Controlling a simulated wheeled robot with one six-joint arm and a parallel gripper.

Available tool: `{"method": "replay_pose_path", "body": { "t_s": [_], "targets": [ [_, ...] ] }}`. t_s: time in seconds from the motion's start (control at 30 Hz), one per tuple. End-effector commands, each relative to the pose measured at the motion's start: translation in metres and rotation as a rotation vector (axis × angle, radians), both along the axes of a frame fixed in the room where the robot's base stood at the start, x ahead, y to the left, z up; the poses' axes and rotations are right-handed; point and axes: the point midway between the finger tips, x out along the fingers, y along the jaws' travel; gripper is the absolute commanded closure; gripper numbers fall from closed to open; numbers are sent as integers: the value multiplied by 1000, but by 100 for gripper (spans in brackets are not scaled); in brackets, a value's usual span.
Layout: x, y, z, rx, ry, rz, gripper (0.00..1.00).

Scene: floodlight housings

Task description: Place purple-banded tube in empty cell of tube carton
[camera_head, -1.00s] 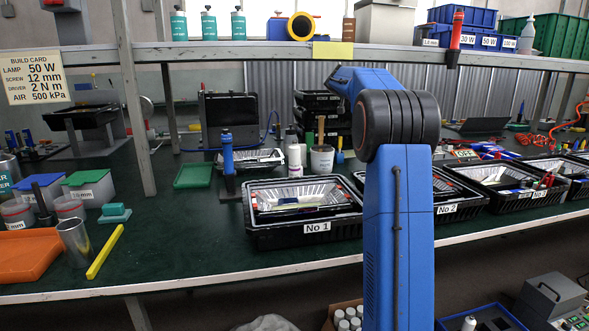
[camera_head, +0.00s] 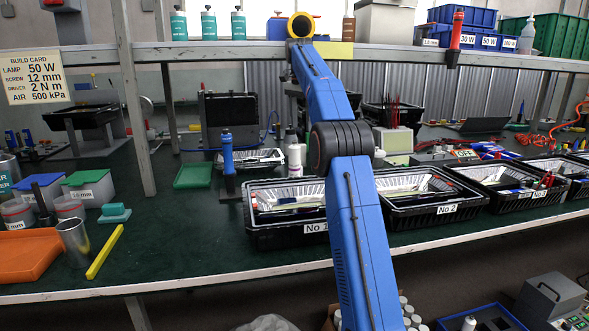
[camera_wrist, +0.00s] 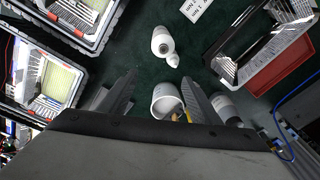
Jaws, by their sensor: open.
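A white tube (camera_head: 295,160) stands upright on the bench behind the tray marked No 1; I cannot make out its band clearly. In the wrist view a white tube with a narrow nozzle (camera_wrist: 163,42) shows beyond my fingers, its band not visible. My gripper (camera_wrist: 158,98) is open over the bench. A white pot with tools in it (camera_wrist: 166,100) shows between the fingers, and another pale bottle (camera_wrist: 226,108) is beside the right finger. The tube carton (camera_head: 327,323) with white caps is low down by the floor, mostly hidden behind my arm; its empty cell cannot be seen.
Black trays line the bench front, including No 1 (camera_head: 270,236) and No 2 (camera_head: 420,214). A blue-handled tool (camera_head: 227,152) stands left of the tube. A green tray (camera_head: 193,176) lies further left. A shelf (camera_head: 250,51) crosses above the bench.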

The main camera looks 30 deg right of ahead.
Motion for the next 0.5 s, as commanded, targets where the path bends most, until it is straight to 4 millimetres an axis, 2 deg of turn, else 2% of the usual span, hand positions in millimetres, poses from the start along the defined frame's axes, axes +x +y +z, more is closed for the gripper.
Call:
{"method": "replay_pose_path", "body": {
  "t_s": [0.1,0.2,0.37,0.5],
  "targets": [
    [-5,22,2,59,40,34,43],
    [-8,30,3,82,57,48,43],
    [-10,32,-5,88,64,52,43],
    [-10,32,-19,87,64,51,43]
  ]
}}
